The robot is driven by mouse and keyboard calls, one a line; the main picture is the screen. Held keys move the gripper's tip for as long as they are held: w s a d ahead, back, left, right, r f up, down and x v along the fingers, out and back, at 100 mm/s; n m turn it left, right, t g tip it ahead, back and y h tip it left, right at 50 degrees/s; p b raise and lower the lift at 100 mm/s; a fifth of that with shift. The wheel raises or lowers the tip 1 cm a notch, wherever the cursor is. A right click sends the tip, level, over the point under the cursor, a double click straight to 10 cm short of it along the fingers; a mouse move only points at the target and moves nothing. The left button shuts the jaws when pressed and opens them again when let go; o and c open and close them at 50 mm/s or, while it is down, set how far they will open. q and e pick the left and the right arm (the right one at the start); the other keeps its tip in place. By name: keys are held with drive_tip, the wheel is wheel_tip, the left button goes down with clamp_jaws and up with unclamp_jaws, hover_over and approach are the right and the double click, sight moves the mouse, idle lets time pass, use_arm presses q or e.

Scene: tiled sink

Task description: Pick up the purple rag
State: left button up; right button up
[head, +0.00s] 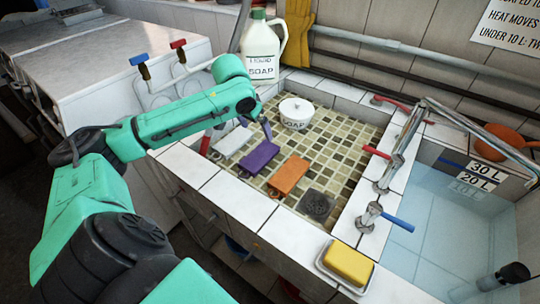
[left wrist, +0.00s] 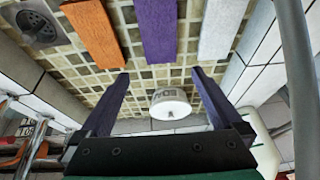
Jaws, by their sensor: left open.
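The purple rag (head: 259,157) lies flat on the mosaic floor of the tiled sink, between a white rag (head: 232,142) and an orange rag (head: 289,176). My left gripper (head: 239,128) reaches in over the sink from the left, above the far side of the rags. In the left wrist view the purple rag (left wrist: 157,30) is at the top middle, past the open fingers of the gripper (left wrist: 160,78). The fingers are apart with nothing between them that they touch. My right gripper does not show.
A white soap pot (head: 296,112) stands in the sink behind the rags, and a drain (head: 314,205) is at the near right. A soap jug (head: 262,52) stands behind. A yellow sponge (head: 348,263) sits on the front rim. A water basin (head: 440,225) with taps is at right.

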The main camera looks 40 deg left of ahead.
use_arm(q)
drive_tip(key=f, duration=0.1)
approach(264, 151)
drive_tip(key=shift+x, duration=0.95)
drive_tip(key=x, duration=0.6)
drive_tip(key=shift+w+f+p, duration=0.2)
drive_tip(key=shift+f+p, duration=0.15)
drive_tip(key=shift+r, duration=0.1)
drive_tip(key=c, duration=1.1)
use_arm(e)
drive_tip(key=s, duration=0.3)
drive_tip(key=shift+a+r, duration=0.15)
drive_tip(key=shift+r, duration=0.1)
use_arm(q)
drive_tip(key=shift+r, duration=0.1)
